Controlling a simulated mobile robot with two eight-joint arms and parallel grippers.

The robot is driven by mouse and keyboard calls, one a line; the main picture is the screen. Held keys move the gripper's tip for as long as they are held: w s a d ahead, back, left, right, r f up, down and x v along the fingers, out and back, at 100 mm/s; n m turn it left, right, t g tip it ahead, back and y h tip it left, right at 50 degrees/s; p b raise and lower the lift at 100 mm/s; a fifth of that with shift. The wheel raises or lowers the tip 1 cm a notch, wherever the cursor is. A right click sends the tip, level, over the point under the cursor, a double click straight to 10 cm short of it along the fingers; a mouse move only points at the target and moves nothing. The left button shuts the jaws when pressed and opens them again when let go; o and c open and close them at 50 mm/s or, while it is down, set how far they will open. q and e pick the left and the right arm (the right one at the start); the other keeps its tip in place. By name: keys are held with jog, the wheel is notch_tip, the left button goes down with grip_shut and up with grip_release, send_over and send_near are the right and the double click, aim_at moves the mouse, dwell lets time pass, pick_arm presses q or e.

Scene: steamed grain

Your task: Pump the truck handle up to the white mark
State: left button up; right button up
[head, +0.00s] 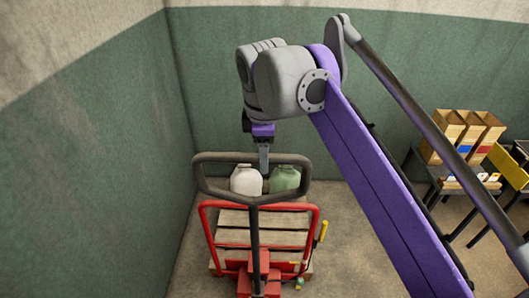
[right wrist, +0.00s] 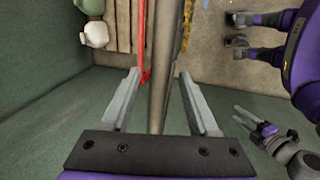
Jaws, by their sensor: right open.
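The red pallet truck (head: 258,262) stands low in the head view, with its dark looped handle (head: 204,187) at the top. My right gripper (head: 263,158) is at the handle's far crossbar. In the right wrist view a grey-brown handle bar (right wrist: 165,60) runs between the open fingers of this right gripper (right wrist: 160,78), with gaps visible beside it. My left gripper (right wrist: 238,113) shows at the right of that view, its two fingers apart and empty; it is outside the head view. I cannot make out a white mark.
A wooden pallet (head: 230,237) carries a white jug (head: 246,181) and a green jug (head: 284,179) behind the handle. Green walls (head: 110,120) close in on the left and back. A dark table (head: 432,172) with wooden boxes (head: 460,135) stands right. Floor between is clear.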

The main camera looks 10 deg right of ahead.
jog(key=shift+c, duration=0.3)
grip_shut()
dwell(1.1)
